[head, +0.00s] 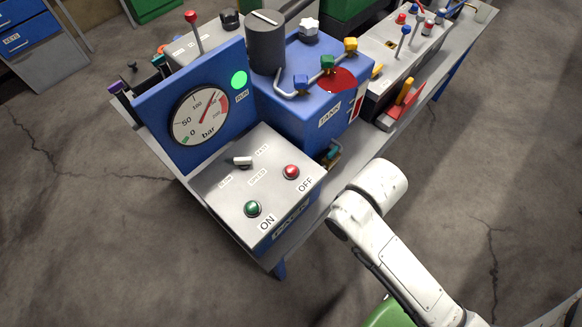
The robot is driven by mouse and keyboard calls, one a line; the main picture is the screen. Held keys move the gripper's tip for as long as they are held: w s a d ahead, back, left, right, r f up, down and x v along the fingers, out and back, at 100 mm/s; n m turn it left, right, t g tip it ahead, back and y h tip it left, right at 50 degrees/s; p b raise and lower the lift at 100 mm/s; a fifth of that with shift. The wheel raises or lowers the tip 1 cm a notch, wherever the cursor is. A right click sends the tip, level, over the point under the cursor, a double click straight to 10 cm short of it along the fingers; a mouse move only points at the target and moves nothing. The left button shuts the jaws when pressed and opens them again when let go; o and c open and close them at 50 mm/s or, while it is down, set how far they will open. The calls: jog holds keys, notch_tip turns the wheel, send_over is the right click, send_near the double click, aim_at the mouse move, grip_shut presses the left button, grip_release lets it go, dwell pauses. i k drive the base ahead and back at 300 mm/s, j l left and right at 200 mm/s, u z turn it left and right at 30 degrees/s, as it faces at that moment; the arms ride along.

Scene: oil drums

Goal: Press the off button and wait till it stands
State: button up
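The red OFF button (291,172) sits on the right of the sloped grey control panel (222,199), with its OFF label beside it. The green ON button (252,209) is nearer the panel's front edge. A speed knob (242,162) lies behind them. The round green lamp (239,79) by the RUN label is bright. The bar gauge (200,117) has a red needle pointing up and to the right, past 100. My white arm is right of the panel, apart from the OFF button. My gripper is not visible.
A blue tank block (310,95) with a grey cylinder (265,42) and coloured valve handles stands behind the panel. A red-handled lever (192,30) rises behind the gauge board. The bench (352,160) continues right with more controls. Open concrete floor (120,250) lies in front.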

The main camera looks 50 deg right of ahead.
aim_at(291, 171)
jog(key=j+z, duration=0.2)
jog(key=j, duration=0.45)
jog(key=k+j+z, duration=0.2)
jog(key=j, duration=0.5)
jog(key=j+z, duration=0.2)
jog(key=j, duration=0.45)
